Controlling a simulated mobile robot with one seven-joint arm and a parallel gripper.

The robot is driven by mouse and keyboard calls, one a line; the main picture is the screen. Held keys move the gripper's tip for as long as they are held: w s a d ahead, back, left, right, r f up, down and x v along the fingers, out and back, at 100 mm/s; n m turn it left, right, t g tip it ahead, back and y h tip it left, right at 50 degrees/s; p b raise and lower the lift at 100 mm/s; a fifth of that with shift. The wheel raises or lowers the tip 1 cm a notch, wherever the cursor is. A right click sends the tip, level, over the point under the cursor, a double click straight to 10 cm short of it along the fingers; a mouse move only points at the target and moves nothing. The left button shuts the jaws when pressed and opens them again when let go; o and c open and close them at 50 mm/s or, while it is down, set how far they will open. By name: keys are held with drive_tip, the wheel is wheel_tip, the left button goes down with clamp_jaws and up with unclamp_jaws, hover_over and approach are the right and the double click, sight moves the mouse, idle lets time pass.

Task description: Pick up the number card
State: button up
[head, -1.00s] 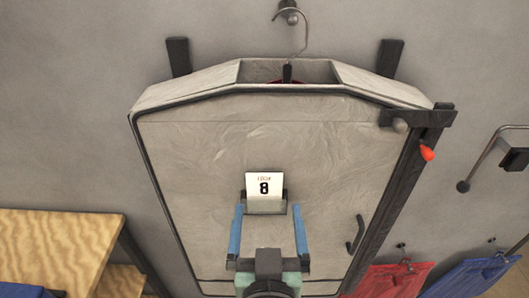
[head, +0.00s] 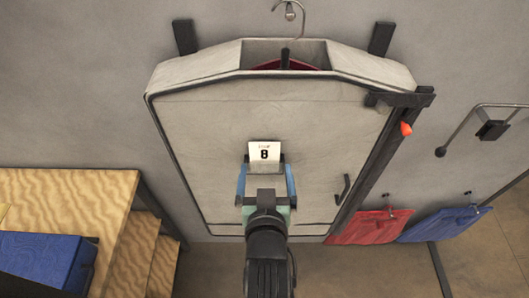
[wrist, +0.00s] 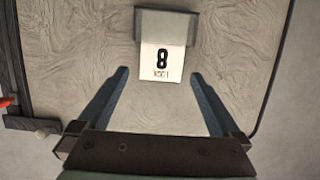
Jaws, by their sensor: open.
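The number card (head: 264,153) is white with a black 8 and small print below or above it. It stands in a grey pocket on the front of the pale garment bag (head: 330,130). In the wrist view the card (wrist: 162,62) sticks out of the grey holder (wrist: 167,25), between the lines of my fingers. My gripper (head: 266,168) is open, with a blue finger on each side of the pocket in the head view. In the wrist view my gripper (wrist: 160,76) is empty, its fingers apart from the card's sides.
A dark handle (head: 342,188) sits on the bag, right of the card. A dark bracket with an orange knob (head: 405,129) is at the bag's upper right. Red (head: 368,227) and blue (head: 440,224) cloths hang at right. A wooden table (head: 70,200) with a blue box (head: 45,258) stands at left.

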sight(264, 151)
drive_tip(key=shift+r+p+x, duration=0.15)
drive_tip(key=shift+p+x, duration=0.45)
drive_tip(key=shift+x, duration=0.65)
drive_tip(key=shift+r+p+x, duration=0.2)
drive_tip(key=shift+p+x, duration=0.4)
drive_tip(key=shift+x, duration=0.65)
drive_tip(key=shift+w+a+f, duration=0.15)
drive_tip(key=shift+w, duration=0.35)
drive_tip(key=c, duration=1)
